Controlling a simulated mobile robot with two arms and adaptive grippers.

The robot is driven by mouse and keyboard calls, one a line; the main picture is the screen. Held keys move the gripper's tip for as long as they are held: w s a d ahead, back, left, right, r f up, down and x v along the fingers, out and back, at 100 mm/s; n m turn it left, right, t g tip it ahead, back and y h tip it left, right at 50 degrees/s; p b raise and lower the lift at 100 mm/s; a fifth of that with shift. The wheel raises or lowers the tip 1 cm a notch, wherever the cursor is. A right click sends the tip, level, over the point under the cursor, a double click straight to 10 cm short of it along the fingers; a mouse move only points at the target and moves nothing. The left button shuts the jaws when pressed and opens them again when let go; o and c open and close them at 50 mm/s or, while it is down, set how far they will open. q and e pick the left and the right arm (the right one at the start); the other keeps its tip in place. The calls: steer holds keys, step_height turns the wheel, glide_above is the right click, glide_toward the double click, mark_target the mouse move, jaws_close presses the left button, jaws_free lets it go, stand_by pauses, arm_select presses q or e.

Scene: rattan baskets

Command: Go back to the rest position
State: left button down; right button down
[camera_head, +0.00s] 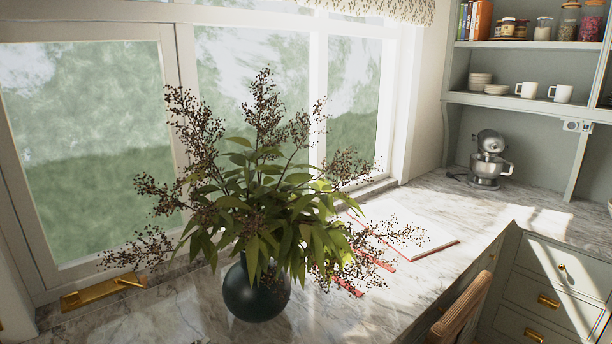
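Neither of my grippers shows in the head view, so I cannot see whether they are open or shut. No rattan basket can be made out. The view looks over a marble counter (185,312) below a window. A dark round vase (256,292) with leafy, berried branches (262,190) stands upright on the counter, left of the middle.
An open book or papers (415,238) with red edges lies behind the vase to the right. A mixer (489,160) stands at the back right, near shelves (530,102) with cups and jars. A wooden piece (462,308), perhaps a chair back, rises at the counter's front edge.

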arm_select(q)
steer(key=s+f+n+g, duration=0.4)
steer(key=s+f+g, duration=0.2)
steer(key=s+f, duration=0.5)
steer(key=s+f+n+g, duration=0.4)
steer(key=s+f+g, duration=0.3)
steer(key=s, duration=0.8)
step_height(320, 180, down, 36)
steer(key=b, duration=1.2)
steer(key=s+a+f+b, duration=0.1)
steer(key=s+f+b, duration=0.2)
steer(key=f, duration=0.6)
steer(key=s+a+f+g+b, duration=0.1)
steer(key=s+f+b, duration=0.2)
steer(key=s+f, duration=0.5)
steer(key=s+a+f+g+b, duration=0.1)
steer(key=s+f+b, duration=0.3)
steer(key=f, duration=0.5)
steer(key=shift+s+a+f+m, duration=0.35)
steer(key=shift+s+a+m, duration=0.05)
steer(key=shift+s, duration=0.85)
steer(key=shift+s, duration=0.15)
